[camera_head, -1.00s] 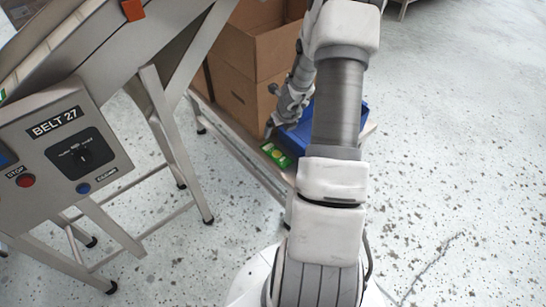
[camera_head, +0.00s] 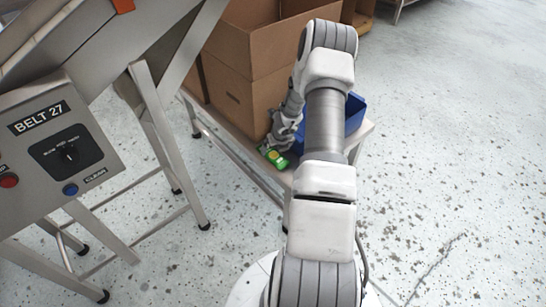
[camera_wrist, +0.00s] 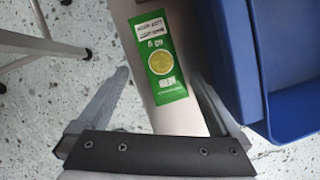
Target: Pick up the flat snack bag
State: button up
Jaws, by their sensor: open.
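The flat snack bag (camera_wrist: 159,60) is green with a white label band and a yellow round mark. It lies flat on a narrow pale bench top (camera_wrist: 124,22), beside a blue bin. In the head view the bag (camera_head: 272,156) shows at the bench's front left, partly covered by my gripper. My gripper (camera_wrist: 160,100) is open in the wrist view, its fingers spread to either side of the bag's lower end. The fingers do not appear to touch the bag. In the head view my gripper (camera_head: 276,143) is close above the bag; its fingertips are hard to make out.
A blue bin (camera_wrist: 255,60) stands close to the bag's right; it also shows behind my arm in the head view (camera_head: 356,112). An open cardboard box (camera_head: 232,95) stands behind. The Belt 27 conveyor panel (camera_head: 60,150) is at the left. The floor at the right is clear.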

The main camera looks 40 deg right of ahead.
aim_at(273, 155)
jog(key=x, duration=0.5)
jog(key=shift+w, duration=0.1)
jog(key=c, duration=1.4)
